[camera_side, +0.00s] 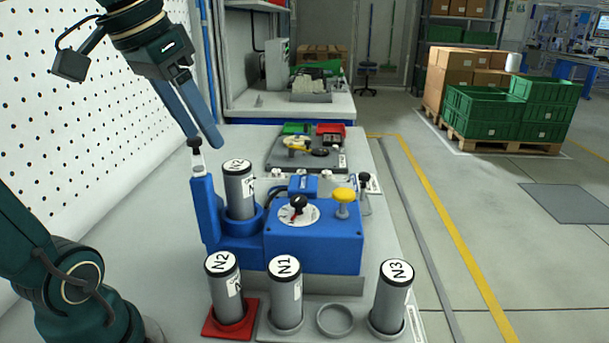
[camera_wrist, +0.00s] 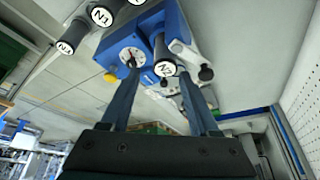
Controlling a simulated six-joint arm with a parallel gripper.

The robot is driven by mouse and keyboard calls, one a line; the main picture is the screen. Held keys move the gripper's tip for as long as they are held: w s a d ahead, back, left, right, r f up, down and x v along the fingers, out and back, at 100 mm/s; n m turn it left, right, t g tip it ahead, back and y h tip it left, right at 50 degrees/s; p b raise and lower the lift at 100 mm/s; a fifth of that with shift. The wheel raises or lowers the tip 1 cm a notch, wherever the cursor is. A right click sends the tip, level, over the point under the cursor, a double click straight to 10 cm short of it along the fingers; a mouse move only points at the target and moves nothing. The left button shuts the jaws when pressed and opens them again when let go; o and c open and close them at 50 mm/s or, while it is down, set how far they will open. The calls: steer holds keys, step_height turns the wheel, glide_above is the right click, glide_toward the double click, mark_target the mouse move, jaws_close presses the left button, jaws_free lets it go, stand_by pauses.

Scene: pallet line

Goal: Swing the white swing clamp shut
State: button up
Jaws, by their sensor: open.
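The white swing clamp (camera_side: 198,164) with its black ball knob (camera_side: 194,142) stands at the top of a blue upright on the left of the blue fixture (camera_side: 318,240). It also shows in the wrist view (camera_wrist: 187,53), beside the cylinder and not across its cap. A grey cylinder (camera_side: 240,193) with a white-labelled top stands in the fixture's round blue holder. My gripper (camera_side: 204,138) is open, its two blue fingers pointing down just above and beside the knob. In the wrist view my gripper (camera_wrist: 160,74) has its fingers apart; I cannot tell whether either touches the clamp.
Cylinders N2 (camera_side: 224,284), N1 (camera_side: 286,296) and N3 (camera_side: 390,298) stand in front of the fixture, near an empty round seat (camera_side: 335,320). The fixture carries a dial (camera_side: 298,212) and a yellow knob (camera_side: 344,196). A white pegboard (camera_side: 90,90) borders the left.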

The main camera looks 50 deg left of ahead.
mark_target(197, 155)
steer(key=a+r+n, duration=0.2)
steer(key=a+n, duration=0.1)
steer(key=a, duration=0.4)
steer(key=shift+y, duration=0.5)
steer(key=shift+x, duration=2.75)
steer(key=shift+s+f, duration=0.1)
steer(key=shift+s, duration=0.1)
jaws_close()
